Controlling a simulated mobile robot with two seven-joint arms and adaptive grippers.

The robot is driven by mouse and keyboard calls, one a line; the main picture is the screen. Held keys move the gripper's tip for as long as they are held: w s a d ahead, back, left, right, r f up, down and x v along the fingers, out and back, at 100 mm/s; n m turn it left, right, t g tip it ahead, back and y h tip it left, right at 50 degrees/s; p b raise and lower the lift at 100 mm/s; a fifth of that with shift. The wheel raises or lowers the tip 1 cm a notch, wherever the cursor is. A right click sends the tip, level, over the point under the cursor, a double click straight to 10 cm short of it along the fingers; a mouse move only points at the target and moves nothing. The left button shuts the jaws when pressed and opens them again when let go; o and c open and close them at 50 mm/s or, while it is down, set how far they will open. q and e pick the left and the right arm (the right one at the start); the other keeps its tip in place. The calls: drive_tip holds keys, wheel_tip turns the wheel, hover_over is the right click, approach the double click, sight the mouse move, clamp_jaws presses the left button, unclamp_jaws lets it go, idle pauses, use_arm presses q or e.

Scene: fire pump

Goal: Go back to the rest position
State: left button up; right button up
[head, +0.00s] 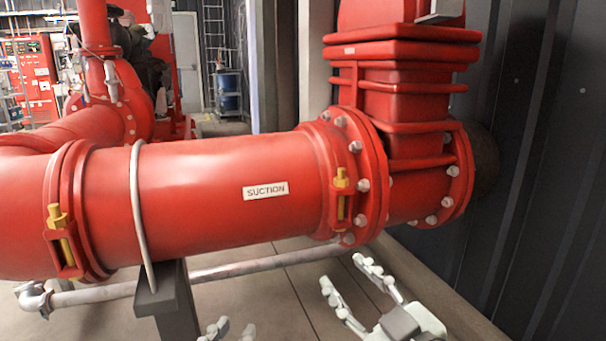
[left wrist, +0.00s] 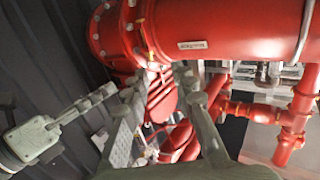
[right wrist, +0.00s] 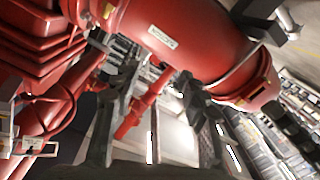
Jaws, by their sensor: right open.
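My right gripper (head: 347,277) is in the lower right of the head view, below the red suction pipe, with its fingers apart and nothing between them. Its spread fingers also show in the right wrist view (right wrist: 157,85). My left gripper (head: 232,329) shows only its fingertips at the bottom edge of the head view, left of the right one. In the left wrist view its two fingers (left wrist: 161,78) stand apart and empty. The large red pipe (head: 215,190), with a white "SUCTION" label (head: 265,190), lies beyond both grippers.
A red flanged valve body (head: 405,100) stands at the right, near a dark ribbed wall (head: 540,150). A dark support post (head: 165,300) and a thin grey pipe (head: 235,268) are under the suction pipe. Open floor (head: 275,310) shows around my grippers. A blue drum (head: 229,92) stands far back.

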use_arm(q)
drive_tip(key=a+f+g+y+p, duration=0.3)
drive_tip(key=a+f+g+p, duration=0.25)
drive_tip(key=f, duration=0.85)
drive_tip(key=s+a+f+n+g+y+p, duration=0.2)
drive_tip(key=s+a+f+g+y+p, duration=0.1)
drive_tip(key=s+a+f+g, duration=0.5)
drive_tip(key=s+a+f+p, duration=0.1)
drive_tip(key=s+a+f, duration=0.2)
drive_tip(key=s+f, duration=0.1)
drive_tip(key=shift+s+a+f, duration=0.15)
drive_tip(key=shift+f, duration=0.15)
use_arm(e)
drive_tip(key=s+d+f+m+g+h, duration=0.2)
drive_tip(key=s+d+f+g, duration=0.2)
drive_tip(key=f, duration=0.6)
drive_tip(key=s+d+f+m+g+h, duration=0.3)
drive_tip(key=s+d+f+g, duration=0.2)
drive_tip(key=s+d+f, duration=0.3)
drive_tip(key=s+d+f+m+g+h, duration=0.2)
drive_tip(key=s+d+f, duration=0.4)
drive_tip(key=f, duration=0.7)
drive_tip(key=shift+s+d+f+m+g+h, duration=0.35)
drive_tip(key=shift+d+g+h, duration=0.35)
drive_tip(key=shift+d+g, duration=0.4)
drive_tip(key=shift+a, duration=0.2)
